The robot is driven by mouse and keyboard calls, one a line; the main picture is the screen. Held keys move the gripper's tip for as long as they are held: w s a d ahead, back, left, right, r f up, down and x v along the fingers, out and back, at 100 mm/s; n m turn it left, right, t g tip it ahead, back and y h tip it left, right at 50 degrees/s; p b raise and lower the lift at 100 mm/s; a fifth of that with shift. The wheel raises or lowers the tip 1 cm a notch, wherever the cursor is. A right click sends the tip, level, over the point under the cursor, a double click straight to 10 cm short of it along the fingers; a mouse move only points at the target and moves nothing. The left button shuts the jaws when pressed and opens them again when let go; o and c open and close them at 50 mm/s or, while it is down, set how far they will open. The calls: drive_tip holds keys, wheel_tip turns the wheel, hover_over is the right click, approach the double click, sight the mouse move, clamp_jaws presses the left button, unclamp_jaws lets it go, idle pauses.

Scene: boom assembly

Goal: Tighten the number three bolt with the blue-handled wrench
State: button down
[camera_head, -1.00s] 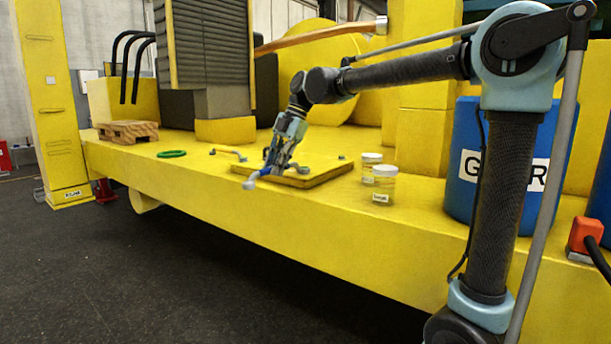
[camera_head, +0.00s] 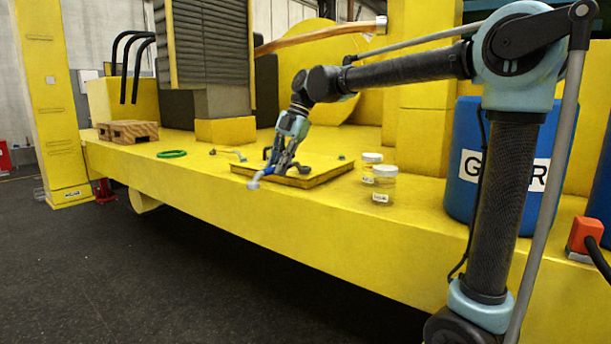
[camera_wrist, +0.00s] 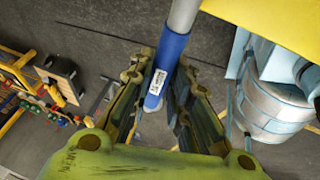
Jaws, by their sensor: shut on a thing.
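My gripper (camera_head: 273,164) hangs over the front edge of the raised yellow plate (camera_head: 325,181) on the yellow deck. In the wrist view, its two fingers close on the blue handle of the wrench (camera_wrist: 168,62). The handle has a white label, and a grey shaft runs up out of that view. In the head view, the wrench's grey end (camera_head: 253,185) juts out at the lower left of the gripper. A small dark bolt (camera_head: 342,157) shows at the plate's back right corner. Bolt numbers are not readable, and the gripper hides part of the plate.
Two clear jars (camera_head: 383,188) with white lids stand right of the plate. A blue drum (camera_head: 465,130) stands farther right. The deck's front edge is close below the gripper.

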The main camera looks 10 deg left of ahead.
drive_tip(key=shift+r, duration=1.95)
drive_tip(key=shift+r, duration=1.5)
